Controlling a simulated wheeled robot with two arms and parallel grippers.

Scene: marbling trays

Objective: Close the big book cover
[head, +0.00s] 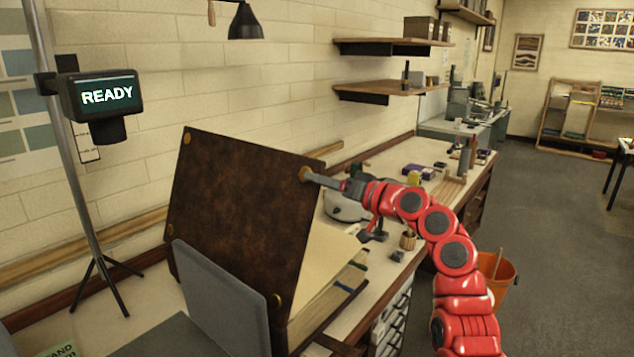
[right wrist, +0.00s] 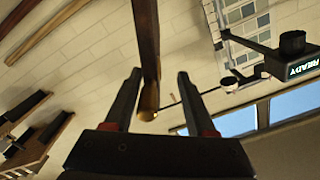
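The big book stands on the long bench in the head view, its dark brown cover (head: 235,215) raised and tilted above the cream pages (head: 325,265). Brass studs mark the cover's corners. My right gripper (head: 308,174) is at the cover's upper right corner. In the right wrist view, my right gripper's two fingers (right wrist: 160,95) are apart, with the brown cover edge (right wrist: 147,45) and a brass corner between them. A gap shows on the right finger's side; I cannot tell whether the left finger touches the cover. My left gripper is not in view.
A grey panel (head: 218,300) stands in front of the cover's lower left. A screen reading READY (head: 105,95) hangs on a tripod pole at the left. Tools and small items (head: 375,230) lie on the bench behind the book. An orange bucket (head: 505,275) is on the floor at the right.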

